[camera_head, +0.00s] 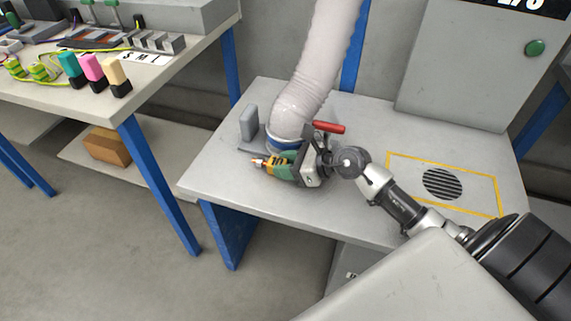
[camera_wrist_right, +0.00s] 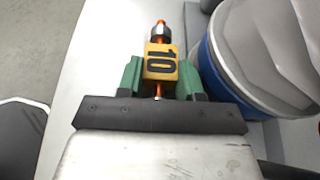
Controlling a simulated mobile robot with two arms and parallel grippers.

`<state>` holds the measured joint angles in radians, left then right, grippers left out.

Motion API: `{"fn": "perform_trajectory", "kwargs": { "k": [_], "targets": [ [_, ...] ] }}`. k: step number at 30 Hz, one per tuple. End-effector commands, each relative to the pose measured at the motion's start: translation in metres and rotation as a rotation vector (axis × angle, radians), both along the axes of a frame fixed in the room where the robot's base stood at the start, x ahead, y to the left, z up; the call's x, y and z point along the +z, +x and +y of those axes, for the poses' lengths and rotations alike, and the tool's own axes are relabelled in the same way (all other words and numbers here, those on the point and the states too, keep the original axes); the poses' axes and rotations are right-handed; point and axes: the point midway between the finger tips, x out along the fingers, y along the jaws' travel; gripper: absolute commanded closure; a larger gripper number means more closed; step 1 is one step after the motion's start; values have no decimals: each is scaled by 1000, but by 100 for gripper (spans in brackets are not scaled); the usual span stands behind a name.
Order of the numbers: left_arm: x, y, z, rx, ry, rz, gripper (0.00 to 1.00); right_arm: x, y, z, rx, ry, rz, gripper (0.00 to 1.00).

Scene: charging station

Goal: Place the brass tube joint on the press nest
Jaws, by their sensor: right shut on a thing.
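My right gripper (camera_head: 283,166) reaches in from the right over the grey bench, its green fingers shut on a yellow block marked "10". The same fingers show in the right wrist view (camera_wrist_right: 161,78). A copper-coloured tube with a dark nut, which appears to be the brass tube joint (camera_wrist_right: 160,32), sticks out beyond the yellow block; its tip also shows in the head view (camera_head: 257,161). I cannot clearly identify the press nest. A grey upright plate (camera_head: 248,123) on a low base stands just behind the gripper. My left gripper is not in view.
A thick pale hose (camera_head: 316,60) with a blue end ring comes down close behind the gripper. A red handle (camera_head: 328,127) is beside it. A yellow-outlined area with a round black grille (camera_head: 442,184) is at right. The bench's front left is clear.

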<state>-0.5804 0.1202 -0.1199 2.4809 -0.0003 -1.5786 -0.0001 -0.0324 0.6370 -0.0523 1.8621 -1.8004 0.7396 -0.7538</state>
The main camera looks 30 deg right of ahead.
Motion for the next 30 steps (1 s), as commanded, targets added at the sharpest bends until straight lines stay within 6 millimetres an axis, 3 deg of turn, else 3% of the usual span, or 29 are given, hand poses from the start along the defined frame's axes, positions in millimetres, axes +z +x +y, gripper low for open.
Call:
{"fn": "perform_trajectory", "kwargs": {
  "k": [2, 3, 5, 15, 30],
  "targets": [
    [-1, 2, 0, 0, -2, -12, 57, -2, 0, 0, 0, 0, 0, 90],
    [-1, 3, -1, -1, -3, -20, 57, -2, 0, 0, 0, 0, 0, 61],
    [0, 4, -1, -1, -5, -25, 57, -2, 0, 0, 0, 0, 0, 54],
    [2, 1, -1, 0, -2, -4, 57, 3, -1, -1, 0, 0, 0, 54],
    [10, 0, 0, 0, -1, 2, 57, 36, -66, -56, 0, -2, 4, 54]
  ]
}}
